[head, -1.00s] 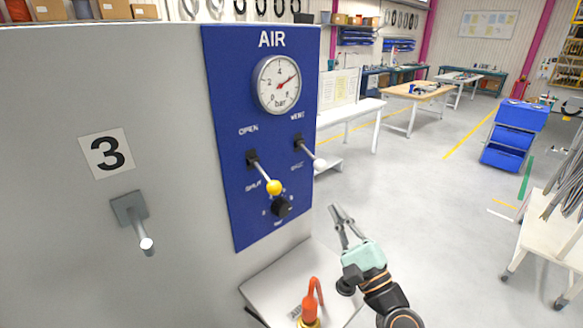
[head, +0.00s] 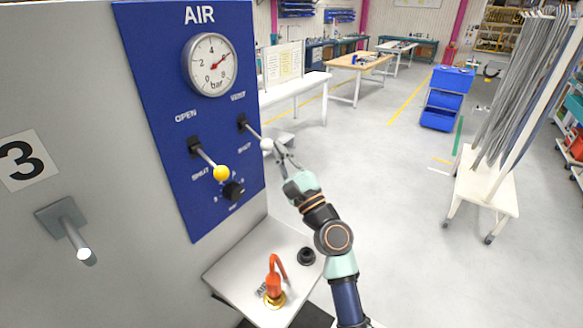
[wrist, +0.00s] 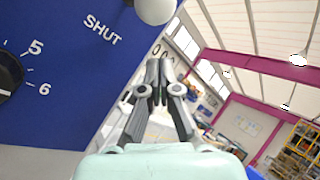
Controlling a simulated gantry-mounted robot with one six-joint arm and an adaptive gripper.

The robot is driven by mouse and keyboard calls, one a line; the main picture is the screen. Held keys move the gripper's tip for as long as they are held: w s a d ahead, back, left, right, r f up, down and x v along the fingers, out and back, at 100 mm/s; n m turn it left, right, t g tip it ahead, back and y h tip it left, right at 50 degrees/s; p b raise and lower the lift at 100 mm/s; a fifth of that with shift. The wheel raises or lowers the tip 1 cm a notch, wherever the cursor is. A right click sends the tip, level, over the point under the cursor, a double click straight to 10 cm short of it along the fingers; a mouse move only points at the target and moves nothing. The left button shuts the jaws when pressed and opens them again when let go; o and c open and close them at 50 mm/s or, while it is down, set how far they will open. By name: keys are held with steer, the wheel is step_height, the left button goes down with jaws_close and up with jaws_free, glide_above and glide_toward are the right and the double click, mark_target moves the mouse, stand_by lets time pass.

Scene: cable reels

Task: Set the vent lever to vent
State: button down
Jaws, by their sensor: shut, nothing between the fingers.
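The vent lever (head: 254,133) is on the right of the blue AIR panel (head: 160,75), with "VENT" above it and "SHUT" below. Its white ball knob (head: 267,144) points out and down to the right. The knob also shows at the top of the wrist view (wrist: 155,9). My gripper (head: 281,152) is just beside and below the knob in the head view; I cannot tell if they touch. Its fingers (wrist: 157,66) are together and empty in the wrist view, with the knob beyond and above the tips.
A second lever with a yellow knob (head: 221,173) sits left of the vent lever. A black dial (head: 233,191) is below and a gauge (head: 210,65) above. A shelf with an orange-red hooked fitting (head: 275,278) juts out below.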

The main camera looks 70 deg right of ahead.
steer(key=a+r+p, duration=0.2)
steer(key=a+p, duration=0.1)
steer(key=shift+s+a, duration=0.15)
steer(key=shift+a, duration=0.05)
steer(key=shift+s+r+p, duration=0.25)
steer(key=shift+r+p, duration=0.1)
steer(key=shift+p, duration=0.15)
steer(key=s+a+r+p, duration=0.1)
steer(key=s+a+r, duration=0.1)
steer(key=s, duration=0.8)
steer(key=shift+s+a+r, duration=0.15)
steer(key=shift+r, duration=0.5)
stand_by(0.4)
